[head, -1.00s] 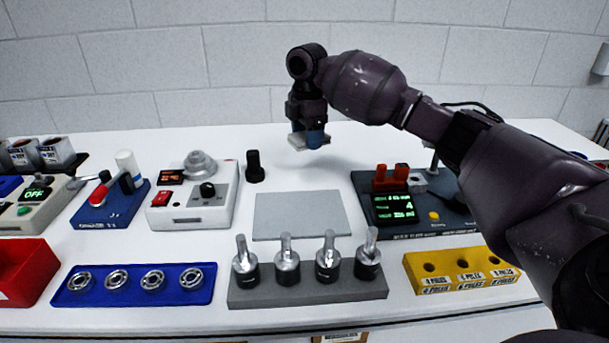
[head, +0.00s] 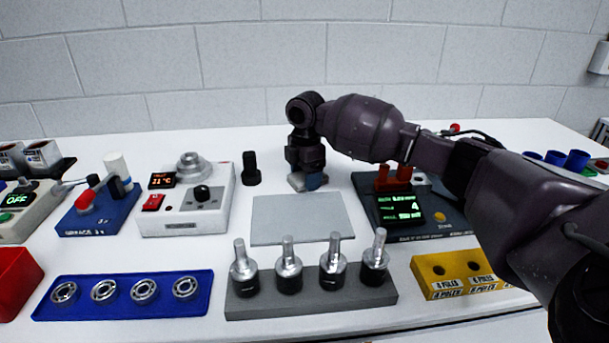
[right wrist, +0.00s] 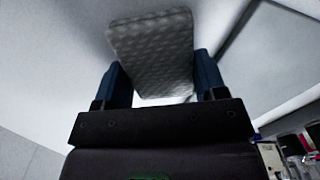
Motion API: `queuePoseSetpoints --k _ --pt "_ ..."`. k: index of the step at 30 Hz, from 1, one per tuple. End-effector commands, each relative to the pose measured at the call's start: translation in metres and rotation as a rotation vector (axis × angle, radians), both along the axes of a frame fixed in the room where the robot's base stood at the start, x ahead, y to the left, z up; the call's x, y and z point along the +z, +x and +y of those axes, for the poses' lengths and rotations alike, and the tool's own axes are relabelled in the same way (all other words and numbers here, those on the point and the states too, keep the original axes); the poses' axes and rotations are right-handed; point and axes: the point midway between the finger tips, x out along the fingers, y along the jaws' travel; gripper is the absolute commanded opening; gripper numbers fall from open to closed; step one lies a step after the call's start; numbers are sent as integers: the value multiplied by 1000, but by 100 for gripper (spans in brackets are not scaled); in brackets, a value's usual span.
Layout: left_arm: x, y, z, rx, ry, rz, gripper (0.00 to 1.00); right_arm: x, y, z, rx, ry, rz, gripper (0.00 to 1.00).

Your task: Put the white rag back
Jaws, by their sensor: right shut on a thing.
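The white rag (right wrist: 152,50) is a pale, dimpled, folded pad in the right wrist view. My right gripper (right wrist: 165,85) is shut on it, with a blue finger on each side. In the head view the right gripper (head: 309,182) points down just behind the grey mat (head: 295,220), low over the white table. A small pale edge of the rag (head: 296,182) shows beside the blue fingertip. I cannot tell whether the rag touches the table. My left gripper is not in view.
A black peg (head: 251,168) stands left of the gripper. A white control box (head: 188,205) is further left, and a dark display unit (head: 430,215) is to the right. In front are a grey block with metal-topped parts (head: 310,302), a blue bearing tray (head: 125,310) and a yellow block (head: 460,285).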

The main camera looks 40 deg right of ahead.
Motion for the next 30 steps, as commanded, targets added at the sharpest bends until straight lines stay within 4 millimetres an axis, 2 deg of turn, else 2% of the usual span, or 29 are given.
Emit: queuePoseSetpoints --k 8,9,11,21,26,30 --pt "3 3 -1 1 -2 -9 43 -1 0 0 0 1 -1 39" --pt "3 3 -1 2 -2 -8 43 -1 0 0 0 1 -1 70" --pt "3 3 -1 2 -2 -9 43 -1 0 0 0 0 -1 76" --pt "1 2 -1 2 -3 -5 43 2 0 0 0 0 -1 76" --pt "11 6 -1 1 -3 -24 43 26 0 0 1 1 -8 76" --pt "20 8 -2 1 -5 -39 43 55 0 1 1 1 -10 76"
